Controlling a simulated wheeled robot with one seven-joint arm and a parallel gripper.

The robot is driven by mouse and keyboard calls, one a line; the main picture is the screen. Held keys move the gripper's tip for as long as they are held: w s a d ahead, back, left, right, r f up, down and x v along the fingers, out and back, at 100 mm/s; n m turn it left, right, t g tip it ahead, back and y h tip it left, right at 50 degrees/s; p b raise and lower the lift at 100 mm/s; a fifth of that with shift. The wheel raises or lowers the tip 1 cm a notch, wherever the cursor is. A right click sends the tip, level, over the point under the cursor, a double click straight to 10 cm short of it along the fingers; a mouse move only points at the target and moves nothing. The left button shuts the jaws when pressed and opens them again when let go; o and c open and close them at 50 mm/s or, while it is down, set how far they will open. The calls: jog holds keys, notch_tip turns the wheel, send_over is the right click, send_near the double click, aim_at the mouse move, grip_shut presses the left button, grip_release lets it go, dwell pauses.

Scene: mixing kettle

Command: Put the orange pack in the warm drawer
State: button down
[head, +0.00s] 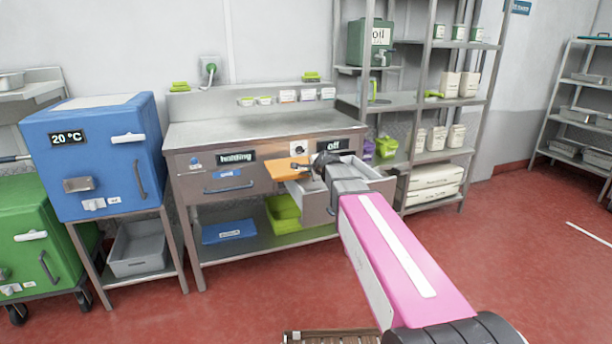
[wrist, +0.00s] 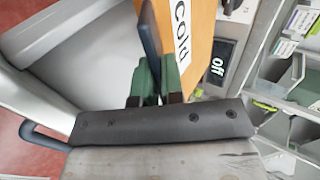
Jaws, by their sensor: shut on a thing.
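My gripper (head: 318,166) is shut on the orange pack (head: 288,169), held by its edge. In the wrist view the gripper fingers (wrist: 153,75) grip the orange pack (wrist: 195,35), which has a white label reading "Cold". The right drawer (head: 318,207), under a display reading "off", is pulled open. The pack is near its left side; whether they touch I cannot tell. The open drawer (wrist: 75,30) also shows in the wrist view and its visible inside looks empty. The left drawer (head: 250,185), under a display reading "holding", is shut. Neither drawer is readably marked warm.
A blue cabinet (head: 95,165) showing 20 °C and a green cabinet (head: 35,245) stand at left. A rack (head: 395,100) with an oil container (head: 370,42) stands at right. The steel worktop (head: 255,130) above the drawers is mostly clear. Red floor is open at right.

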jog(key=shift+w+d+f, duration=0.55)
jog(key=shift+w+d, duration=0.3)
jog(key=shift+d, duration=0.85)
jog(key=shift+w+d+f, duration=0.6)
jog(key=shift+w+d, duration=0.25)
jog(key=shift+d, duration=0.8)
jog(key=shift+w+d+f, duration=0.55)
jog(key=shift+w+d, duration=0.3)
jog(key=shift+d, duration=0.85)
jog(key=shift+f, duration=0.6)
jog(key=c, duration=1.2)
grip_release()
jog(key=shift+f, duration=0.1)
jog(key=shift+c, duration=0.2)
